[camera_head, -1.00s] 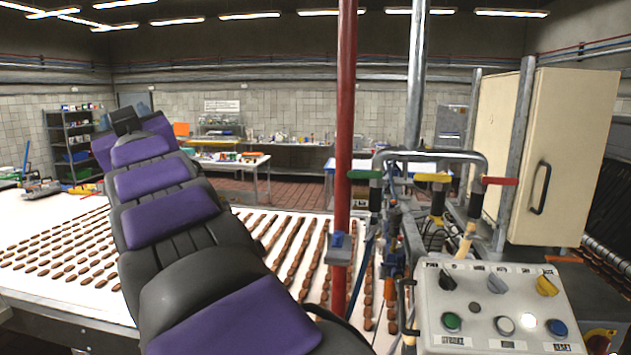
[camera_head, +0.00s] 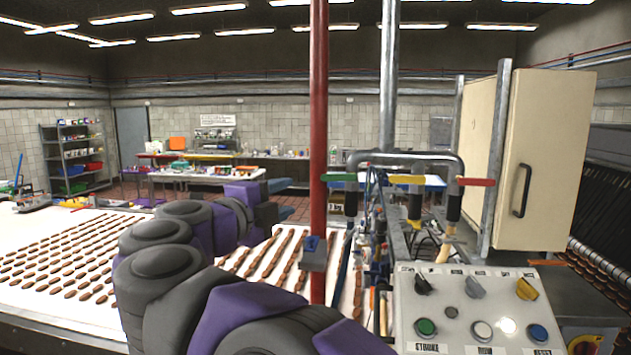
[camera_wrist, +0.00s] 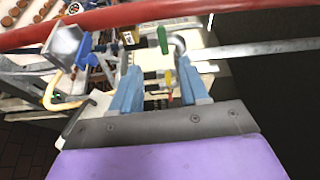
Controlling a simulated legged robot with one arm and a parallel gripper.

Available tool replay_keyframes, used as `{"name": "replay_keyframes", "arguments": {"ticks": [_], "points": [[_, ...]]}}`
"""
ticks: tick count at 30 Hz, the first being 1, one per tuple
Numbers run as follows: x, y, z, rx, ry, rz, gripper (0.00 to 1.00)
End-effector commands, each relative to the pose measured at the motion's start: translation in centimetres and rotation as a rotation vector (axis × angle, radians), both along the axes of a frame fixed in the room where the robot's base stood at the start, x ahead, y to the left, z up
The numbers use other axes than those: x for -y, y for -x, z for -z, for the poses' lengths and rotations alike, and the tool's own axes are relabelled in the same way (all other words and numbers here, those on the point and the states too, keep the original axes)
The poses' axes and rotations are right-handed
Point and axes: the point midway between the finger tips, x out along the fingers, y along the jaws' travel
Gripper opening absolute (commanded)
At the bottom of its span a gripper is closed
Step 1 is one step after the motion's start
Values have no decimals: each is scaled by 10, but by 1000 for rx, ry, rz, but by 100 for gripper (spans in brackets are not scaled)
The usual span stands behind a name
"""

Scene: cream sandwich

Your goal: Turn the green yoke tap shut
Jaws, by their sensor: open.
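The green yoke tap's handle (camera_head: 340,177) is a short green bar lying crosswise at the left end of the grey bent pipe, above a black body. It also shows in the wrist view (camera_wrist: 162,40), beyond and between my fingertips. In the wrist view my gripper (camera_wrist: 160,65) is open and empty, apart from the green handle. The tap's lower body is partly hidden there.
The upright red pole (camera_head: 318,120) stands between my gripper and the taps. A yellow handle (camera_head: 406,180) and a red handle (camera_head: 476,182) sit right of the green one. A control panel (camera_head: 460,310) stands in front; a cream cabinet (camera_head: 545,150) stands right.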

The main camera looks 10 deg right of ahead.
Motion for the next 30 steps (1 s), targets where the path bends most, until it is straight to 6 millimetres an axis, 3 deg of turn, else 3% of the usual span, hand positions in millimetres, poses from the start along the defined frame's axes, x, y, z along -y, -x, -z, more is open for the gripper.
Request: {"name": "replay_keyframes", "arguments": {"ticks": [24, 30], "points": [[93, -110, -4, 3, 3, 2, 45], [105, -124, -6, 4, 2, -1, 45]]}}
